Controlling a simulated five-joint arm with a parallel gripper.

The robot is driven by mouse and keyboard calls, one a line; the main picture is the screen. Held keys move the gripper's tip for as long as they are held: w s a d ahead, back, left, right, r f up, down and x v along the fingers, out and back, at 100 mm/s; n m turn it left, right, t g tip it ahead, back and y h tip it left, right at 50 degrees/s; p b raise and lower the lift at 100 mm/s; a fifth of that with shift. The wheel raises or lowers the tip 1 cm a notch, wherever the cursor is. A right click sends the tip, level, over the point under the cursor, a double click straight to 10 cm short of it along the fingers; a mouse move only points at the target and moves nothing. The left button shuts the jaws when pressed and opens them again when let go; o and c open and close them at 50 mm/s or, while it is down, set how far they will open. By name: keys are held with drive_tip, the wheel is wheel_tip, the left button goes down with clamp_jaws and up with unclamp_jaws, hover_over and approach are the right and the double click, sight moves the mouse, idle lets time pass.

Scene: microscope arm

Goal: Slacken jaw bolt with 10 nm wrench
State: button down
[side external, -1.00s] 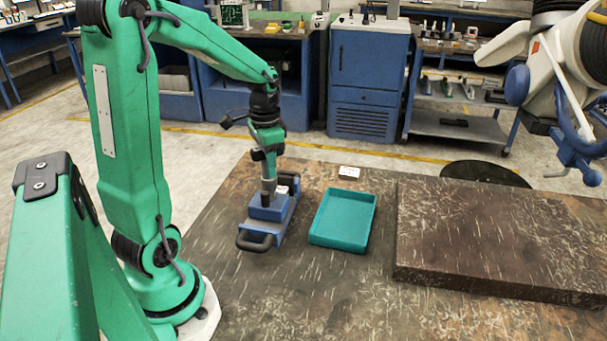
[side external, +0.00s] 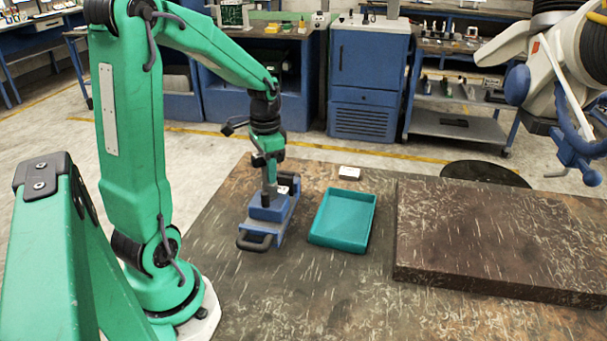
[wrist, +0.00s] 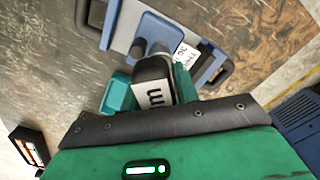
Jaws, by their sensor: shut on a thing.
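My gripper (side external: 268,165) is above the blue tool holder (side external: 268,228) on the table. In the wrist view its green fingers (wrist: 152,88) are shut on an upright dark wrench handle (wrist: 152,70) with a white label showing a dark "m". The wrench's lower part is in or just above the holder; I cannot tell whether it is seated. Another dark round-topped post (wrist: 156,47) stands close to it in the holder. At upper right, a white arm carries a blue clamp with a lever (side external: 580,150); its jaw bolt cannot be made out.
A thick dark slab (side external: 490,240) fills the table's right. The front middle of the table is clear. Blue cabinets (side external: 367,80) stand beyond.

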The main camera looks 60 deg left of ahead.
drive_tip(key=shift+f, duration=0.4)
idle(0.6)
drive_tip(key=shift+n, duration=2)
drive_tip(key=shift+n, duration=2)
